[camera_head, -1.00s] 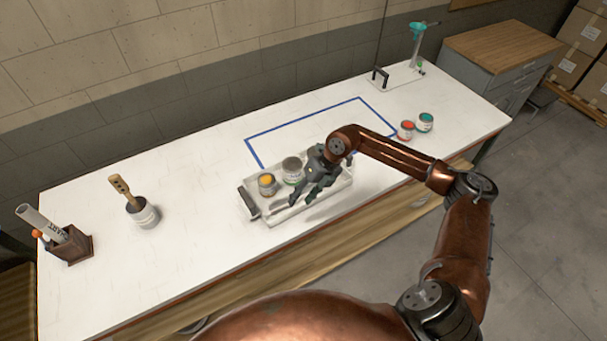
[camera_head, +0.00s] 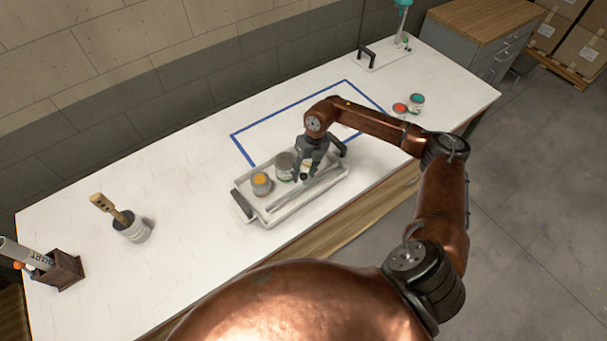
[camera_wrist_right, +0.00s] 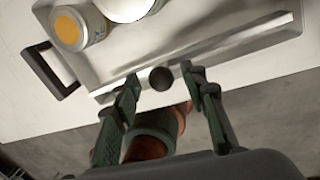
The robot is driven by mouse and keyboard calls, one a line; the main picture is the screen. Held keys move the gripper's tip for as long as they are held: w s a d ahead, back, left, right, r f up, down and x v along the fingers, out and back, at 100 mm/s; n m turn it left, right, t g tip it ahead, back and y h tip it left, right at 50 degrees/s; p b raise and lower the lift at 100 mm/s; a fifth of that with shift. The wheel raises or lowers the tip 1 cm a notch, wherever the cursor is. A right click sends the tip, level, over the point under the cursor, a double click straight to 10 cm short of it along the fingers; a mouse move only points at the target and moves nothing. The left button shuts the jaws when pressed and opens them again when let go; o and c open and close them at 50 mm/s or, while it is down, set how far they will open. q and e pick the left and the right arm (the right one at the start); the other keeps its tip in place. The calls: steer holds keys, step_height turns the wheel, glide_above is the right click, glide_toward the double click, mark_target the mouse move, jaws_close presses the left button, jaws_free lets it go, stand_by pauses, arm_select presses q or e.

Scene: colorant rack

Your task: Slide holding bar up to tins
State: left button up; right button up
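The holding bar (camera_head: 287,199) is a long thin metal strip lying lengthwise in a pale tray (camera_head: 281,217), along the side nearer me. A round black knob (camera_wrist_right: 161,78) sits on the bar. A tin with yellow contents (camera_head: 261,183) and a grey-topped tin (camera_head: 285,166) stand in the tray behind the bar, with a gap between them and it. Another tin seems partly hidden behind my right gripper (camera_head: 304,177). In the wrist view, the right gripper (camera_wrist_right: 163,88) is open, its fingers apart on either side of the knob. My left gripper is out of view.
The tray has black handles (camera_head: 243,206) at its ends. A blue tape outline (camera_head: 240,148) lies behind it on the white table (camera_head: 190,190). Red (camera_head: 400,109) and teal (camera_head: 416,103) tins stand at right.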

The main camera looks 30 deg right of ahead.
steer(key=shift+w+a+f, duration=0.1)
steer(key=shift+a+f, duration=0.05)
steer(key=shift+f, duration=0.85)
steer(key=shift+c, duration=0.2)
steer(key=c, duration=0.8)
jaws_close()
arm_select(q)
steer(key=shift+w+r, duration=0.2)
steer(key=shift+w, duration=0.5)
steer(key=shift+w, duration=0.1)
